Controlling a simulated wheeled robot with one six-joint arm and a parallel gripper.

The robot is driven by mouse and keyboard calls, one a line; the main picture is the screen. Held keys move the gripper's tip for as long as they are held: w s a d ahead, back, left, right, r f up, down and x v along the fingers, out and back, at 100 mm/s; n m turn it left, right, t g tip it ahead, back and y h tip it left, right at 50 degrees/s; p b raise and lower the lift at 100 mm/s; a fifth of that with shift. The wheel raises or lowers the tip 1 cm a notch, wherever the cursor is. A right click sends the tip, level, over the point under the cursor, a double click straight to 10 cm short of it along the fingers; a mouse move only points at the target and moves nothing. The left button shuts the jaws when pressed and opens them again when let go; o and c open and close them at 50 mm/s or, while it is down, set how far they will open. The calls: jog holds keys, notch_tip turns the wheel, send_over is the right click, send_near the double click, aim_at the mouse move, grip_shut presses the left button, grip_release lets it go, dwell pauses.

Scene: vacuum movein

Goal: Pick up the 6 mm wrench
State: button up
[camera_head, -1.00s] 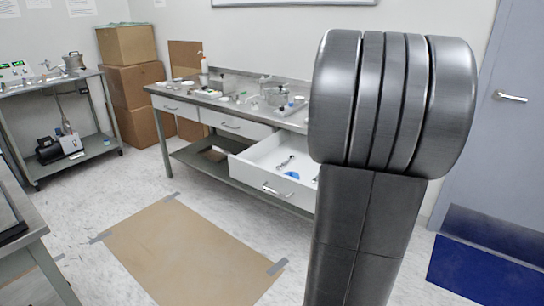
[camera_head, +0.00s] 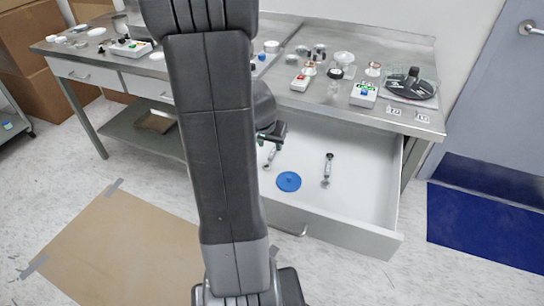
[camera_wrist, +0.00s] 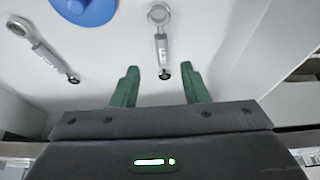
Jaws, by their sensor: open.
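Two metal wrenches lie in the open drawer. In the head view one wrench (camera_head: 270,156) is on the left, partly hidden by my arm, and the other wrench (camera_head: 327,171) is to the right. No size marking is readable, so I cannot tell which is 6 mm. My gripper (camera_head: 273,133) is above the drawer near the left wrench. In the wrist view my green-tipped gripper (camera_wrist: 159,82) is open and empty. The middle wrench (camera_wrist: 161,45) lies ahead, its near end between the fingertips in the picture. The second wrench (camera_wrist: 45,50) is at the left.
A blue disc (camera_head: 289,181) lies in the drawer (camera_head: 350,236) between the wrenches, nearer the front; it also shows in the wrist view (camera_wrist: 85,10). The drawer walls stand around. The metal bench top (camera_head: 320,105) above holds several small items.

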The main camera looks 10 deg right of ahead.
aim_at(272, 153)
jog(key=shift+w+a+f, duration=0.15)
jog(key=shift+w+f, duration=0.45)
jog(key=shift+w, duration=0.05)
jog(key=x, duration=0.2)
jog(key=b+x, duration=0.1)
jog(key=x, duration=0.1)
jog(key=shift+s+d+f, duration=0.1)
jog(key=shift+s+d, duration=0.15)
jog(key=shift+s, duration=0.05)
jog(key=shift+w+d+f, duration=0.1)
jog(key=shift+w+f, duration=0.1)
jog(key=shift+f, duration=0.25)
jog(key=shift+c, duration=0.4)
grip_shut()
